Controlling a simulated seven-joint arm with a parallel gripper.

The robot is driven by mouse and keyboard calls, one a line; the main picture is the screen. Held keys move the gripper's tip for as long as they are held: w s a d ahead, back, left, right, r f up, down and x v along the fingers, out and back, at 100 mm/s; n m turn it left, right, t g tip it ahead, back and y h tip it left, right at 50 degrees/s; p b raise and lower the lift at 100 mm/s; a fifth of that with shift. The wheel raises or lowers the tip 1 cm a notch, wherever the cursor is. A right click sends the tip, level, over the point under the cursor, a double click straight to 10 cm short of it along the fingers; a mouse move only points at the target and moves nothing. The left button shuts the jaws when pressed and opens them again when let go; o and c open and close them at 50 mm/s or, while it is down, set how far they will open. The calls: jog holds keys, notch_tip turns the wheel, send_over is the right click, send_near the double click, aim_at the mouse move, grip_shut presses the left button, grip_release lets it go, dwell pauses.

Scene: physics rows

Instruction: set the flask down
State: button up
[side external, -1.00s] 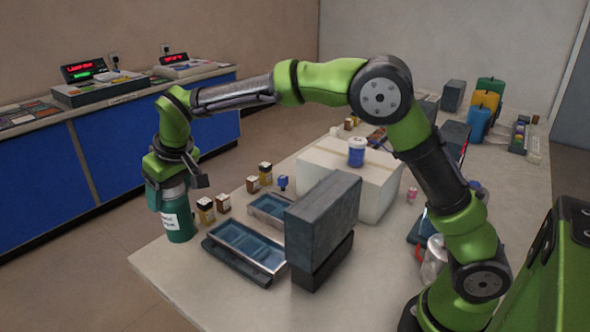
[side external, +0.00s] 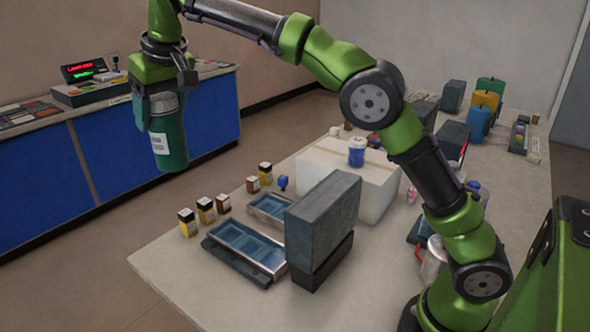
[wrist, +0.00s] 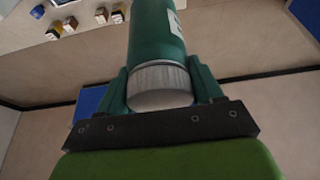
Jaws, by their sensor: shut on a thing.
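The flask (side external: 168,140) is a dark green cylinder with a white label and a grey metal lid. My gripper (side external: 163,102) is shut on it near the lid. It holds the flask upright in the air, above and beyond the far left part of the table (side external: 165,272). In the wrist view, the flask (wrist: 155,35) extends away from the camera, and its grey lid (wrist: 159,85) sits between the two green fingers of the gripper (wrist: 160,88). The flask's base is out of the wrist view.
Small bottles (side external: 187,222) stand along the table's left edge. Blue trays (side external: 243,249) lie beside a tall dark grey block (side external: 323,220). The near left table corner is clear.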

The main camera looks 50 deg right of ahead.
jog(key=s+d+r+m+g+h, duration=0.1)
jog(key=s+d+m+g+h, duration=0.1)
jog(key=s+d+m, duration=0.65)
jog(key=s+d+r+m+g+h, duration=0.1)
jog(key=s+d+m+g+h, duration=0.15)
jog(key=s+d+m, duration=0.6)
jog(key=s+d+f+m+g+y, duration=0.1)
jog(key=s+d+m+g+y, duration=0.1)
jog(key=s+d+m, duration=0.65)
jog(key=s+d+f+m+g+y, duration=0.1)
jog(key=s+d+m+g+y, duration=0.3)
jog(key=s+m, duration=0.75)
notch_tip(320, 180, down, 28)
jog(key=n+t+h, duration=0.1)
jog(key=shift+d+t, duration=0.35)
jog(key=shift+d, duration=0.1)
jog(key=shift+h, duration=0.25)
jog(key=o, duration=1.7)
jog(key=shift+f, duration=0.1)
